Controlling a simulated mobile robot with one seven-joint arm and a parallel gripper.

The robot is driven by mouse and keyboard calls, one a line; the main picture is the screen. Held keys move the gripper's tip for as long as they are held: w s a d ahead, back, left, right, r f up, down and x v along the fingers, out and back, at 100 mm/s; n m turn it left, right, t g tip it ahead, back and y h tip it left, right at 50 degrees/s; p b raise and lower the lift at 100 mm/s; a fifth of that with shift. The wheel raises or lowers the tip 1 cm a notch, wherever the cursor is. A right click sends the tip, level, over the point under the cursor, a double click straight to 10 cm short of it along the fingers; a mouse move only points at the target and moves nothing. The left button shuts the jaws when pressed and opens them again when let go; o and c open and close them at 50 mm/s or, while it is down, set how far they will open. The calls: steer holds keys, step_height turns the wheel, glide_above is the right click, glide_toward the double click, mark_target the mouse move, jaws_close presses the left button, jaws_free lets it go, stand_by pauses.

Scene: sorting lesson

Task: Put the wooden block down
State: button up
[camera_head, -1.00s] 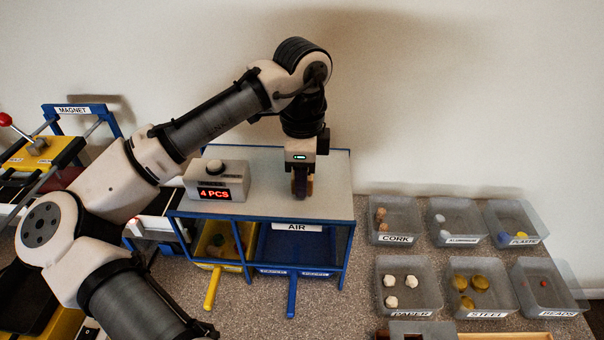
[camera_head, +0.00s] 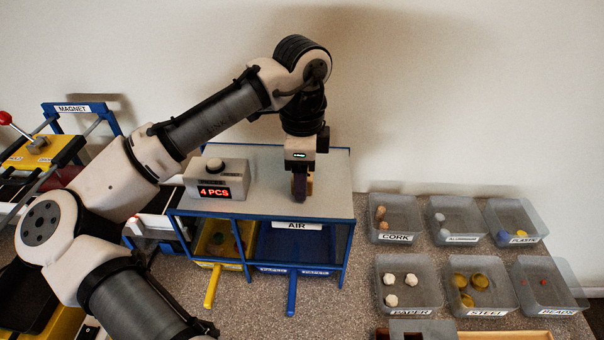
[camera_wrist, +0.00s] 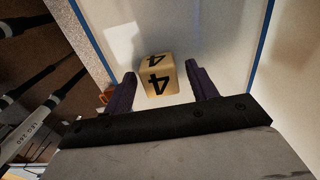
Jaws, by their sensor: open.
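The wooden block (camera_wrist: 158,76) is a pale cube marked with a black 4. In the wrist view it rests on the light grey top of the AIR stand, between my gripper's two dark fingers, with a gap on each side. My gripper (camera_wrist: 163,92) is open around it. In the head view my gripper (camera_head: 302,187) points down at the AIR stand's top (camera_head: 335,190), and a small part of the block (camera_head: 310,187) shows behind the fingers; the rest is hidden.
A display box (camera_head: 217,180) reading 4 PCS stands left of my gripper. Labelled bins such as CORK (camera_head: 396,238) and PAPER (camera_head: 408,311) stand at the right. A MAGNET rig (camera_head: 82,110) is at the far left. The stand's top is clear right of my gripper.

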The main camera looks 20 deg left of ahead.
step_height(320, 180, up, 12)
steer(key=shift+f, duration=0.2)
steer(key=shift+s, duration=0.1)
stand_by(0.3)
